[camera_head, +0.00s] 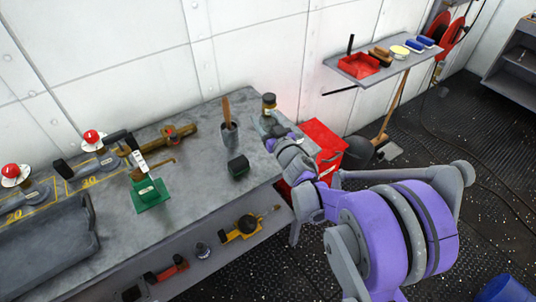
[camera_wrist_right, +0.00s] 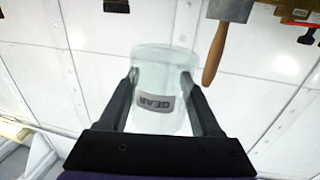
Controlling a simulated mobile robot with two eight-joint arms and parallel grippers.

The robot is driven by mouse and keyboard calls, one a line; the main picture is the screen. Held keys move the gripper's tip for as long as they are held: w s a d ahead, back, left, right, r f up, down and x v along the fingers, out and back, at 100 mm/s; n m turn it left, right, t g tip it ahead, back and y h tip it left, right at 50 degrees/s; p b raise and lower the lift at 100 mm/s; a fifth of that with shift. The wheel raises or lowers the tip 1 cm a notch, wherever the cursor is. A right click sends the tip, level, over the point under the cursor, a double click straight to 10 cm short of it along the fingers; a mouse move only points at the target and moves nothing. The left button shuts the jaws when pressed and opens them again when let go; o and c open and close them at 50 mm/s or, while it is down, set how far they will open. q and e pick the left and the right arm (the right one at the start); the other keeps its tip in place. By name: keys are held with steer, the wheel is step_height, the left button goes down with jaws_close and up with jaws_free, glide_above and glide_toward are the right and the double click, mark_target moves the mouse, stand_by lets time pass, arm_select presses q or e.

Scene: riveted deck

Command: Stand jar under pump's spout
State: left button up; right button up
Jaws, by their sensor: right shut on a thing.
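My right gripper (camera_head: 272,133) is at the back right end of the grey bench. The pump (camera_head: 150,195) has a green base, a white tag and a thin brass spout (camera_head: 163,163) pointing right. It stands on the bench to the left, well apart from the jar. My left gripper is not in view.
A brass fitting (camera_head: 178,134) lies behind the pump. Red-topped devices (camera_head: 93,137) and a grey tray (camera_head: 45,245) are at left.

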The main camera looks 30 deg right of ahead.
step_height(320, 180, down, 9)
steer(key=shift+r+b, duration=0.1)
steer(key=shift+b, duration=0.4)
steer(key=shift+f, duration=0.45)
steer(key=shift+r, duration=0.15)
steer(key=shift+f+b, duration=0.3)
steer(key=shift+b, duration=0.1)
steer(key=o, duration=1.4)
steer(key=shift+r, duration=0.1)
